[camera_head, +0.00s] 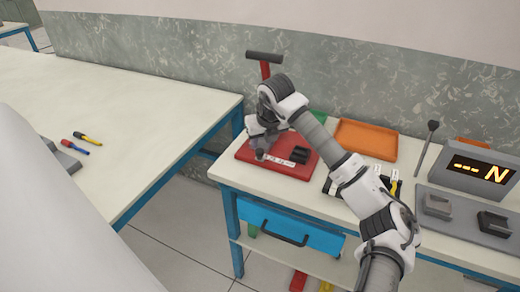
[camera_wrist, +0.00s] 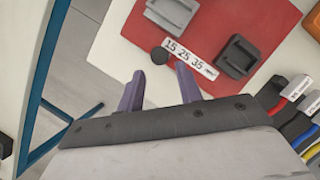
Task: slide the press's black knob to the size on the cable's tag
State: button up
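The press has a red base (camera_head: 245,151), also in the wrist view (camera_wrist: 240,18), and a red column with a black handle (camera_head: 264,56). Its round black knob (camera_wrist: 159,55) is at the left end of a white size strip (camera_wrist: 190,58), beside the mark that reads 15 or 1.5; 25 and 35 follow, and the last mark is blurred. My gripper (camera_wrist: 158,69) is open, its two purple fingers either side of the knob's line; I cannot tell whether they touch it. Cables with white tags (camera_wrist: 299,87) lie at the right; their writing is unreadable.
Grey and black die blocks (camera_wrist: 237,56) flank the strip. An orange tray (camera_head: 366,140) and green tray stand behind. A display (camera_head: 480,172) reading "--- N" is at the right. Another table (camera_head: 120,90) holds red and yellow tools, with a floor gap between.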

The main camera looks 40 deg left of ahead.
aim_at(260, 151)
jog(key=p+x, duration=0.1)
jog(key=x, duration=0.6)
jog(key=shift+a+f, duration=0.15)
jog(key=shift+f, duration=0.1)
jog(key=shift+c, duration=0.3)
grip_shut()
